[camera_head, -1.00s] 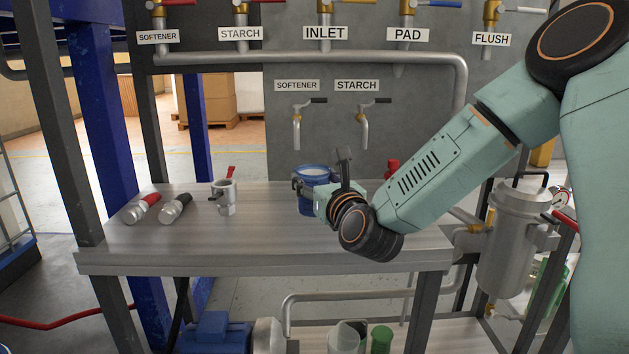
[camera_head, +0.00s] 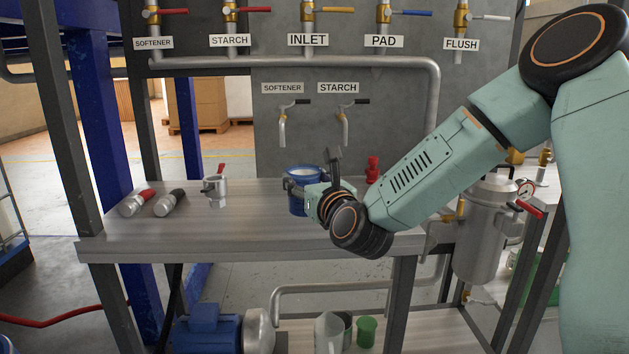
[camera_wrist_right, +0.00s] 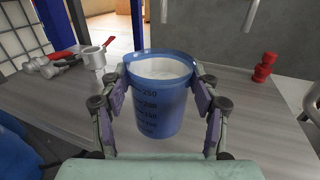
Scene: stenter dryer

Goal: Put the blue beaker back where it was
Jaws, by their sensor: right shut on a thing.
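The blue beaker (camera_head: 297,206) is upright over the metal bench top in the head view, below the small softener and starch taps. It holds a white liquid. In the right wrist view the beaker (camera_wrist_right: 160,112) shows dark graduation marks, and the fingers of my right gripper (camera_wrist_right: 163,92) press on its two sides. In the head view my right gripper (camera_head: 303,190) partly covers the beaker's right side. I cannot tell whether the beaker's base touches the bench. My left gripper is not in view.
On the bench (camera_head: 240,238), a metal valve with a red handle (camera_head: 216,189) and two cylindrical fittings (camera_head: 137,202) lie left of the beaker. A red fitting (camera_head: 372,170) stands behind my right arm. A pipe and labelled valves run above. The front strip of the bench is clear.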

